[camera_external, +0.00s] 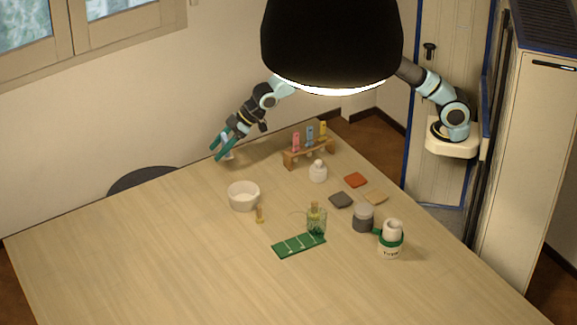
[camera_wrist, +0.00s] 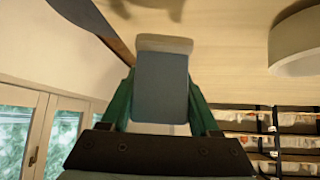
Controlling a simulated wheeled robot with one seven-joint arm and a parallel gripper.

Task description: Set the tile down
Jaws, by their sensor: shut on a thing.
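A flat tile with a blue-grey face and a pale edge (camera_wrist: 160,88) is gripped between the two green fingers of my gripper (camera_wrist: 160,106) in the wrist view. In the external view my gripper (camera_external: 217,153) hangs over the table's far left edge, fingers slanting down to the left, with a pale bit of the tile (camera_external: 228,153) showing between them. Whether the tile touches anything is hard to tell. Other tiles lie flat on the table: an orange one (camera_external: 355,180), a dark grey one (camera_external: 341,200) and a tan one (camera_external: 376,198).
A wooden rack (camera_external: 309,158) holds pink, blue and yellow pieces. The table's left (camera_external: 130,245) is clear.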

